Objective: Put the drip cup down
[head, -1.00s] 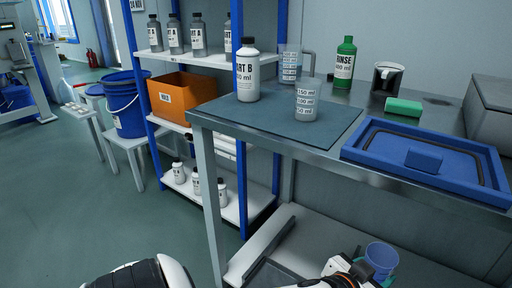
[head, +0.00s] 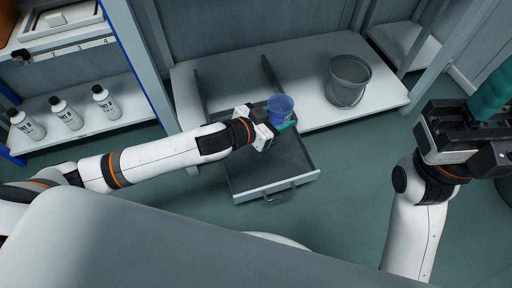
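The drip cup (head: 281,108) is a small blue cup that stands upright over the pulled-out drawer (head: 243,180), near its right side. My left gripper (head: 284,126) reaches it from the left. One teal finger lies against the cup's lower front, and the other finger is hidden. The gripper looks shut on the cup. I cannot tell whether the cup's base touches the drawer floor. My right gripper (head: 488,98) is at the right edge, away from the cup, with teal at its tip. Its fingers are partly cut off, so its opening is unclear.
A grey bucket (head: 348,80) stands on the white lower shelf (head: 310,115), right of the drawer. The drawer has a handle (head: 281,194) at its front. Several white bottles (head: 63,113) stand on a shelf at left. The drawer's front floor is bare.

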